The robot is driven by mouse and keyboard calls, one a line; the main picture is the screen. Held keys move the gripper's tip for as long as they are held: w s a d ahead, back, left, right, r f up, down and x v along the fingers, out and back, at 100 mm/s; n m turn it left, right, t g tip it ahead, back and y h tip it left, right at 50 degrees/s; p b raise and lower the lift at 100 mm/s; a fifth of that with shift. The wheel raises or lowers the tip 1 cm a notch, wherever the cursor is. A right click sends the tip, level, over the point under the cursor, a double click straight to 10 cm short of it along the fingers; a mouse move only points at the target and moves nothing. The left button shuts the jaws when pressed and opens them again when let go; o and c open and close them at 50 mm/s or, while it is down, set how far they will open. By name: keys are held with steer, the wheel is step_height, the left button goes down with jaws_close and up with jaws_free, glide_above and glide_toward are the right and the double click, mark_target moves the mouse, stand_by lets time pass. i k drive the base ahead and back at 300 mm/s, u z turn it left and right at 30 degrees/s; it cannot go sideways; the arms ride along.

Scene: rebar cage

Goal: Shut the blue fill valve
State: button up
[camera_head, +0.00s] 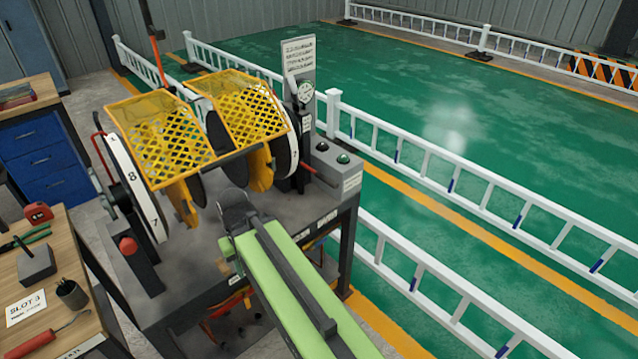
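I cannot make out a blue fill valve in the head view. A grey machine bench (190,285) fills the middle, with two numbered wheels under yellow mesh guards (160,140). A round gauge (305,92) sits on the grey post at the bench's far right corner. My green arm reaches in from the bottom, over the bench's near right edge. The dark end of my arm, where my gripper (235,208) would be, is in front of the wheels. Its fingers cannot be made out, and nothing held shows.
A wooden table (75,250) with tools and a slot card stands at the left, before a blue drawer cabinet (50,160). White railings (430,150) run behind and right of the bench. Green floor (420,80) beyond is clear. A red knob (128,245) sticks up at the bench's left.

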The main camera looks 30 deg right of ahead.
mark_target(321, 242)
steer(key=k, duration=0.5)
steer(key=z, duration=0.9)
steer(key=i, duration=0.4)
steer(key=u, duration=0.2)
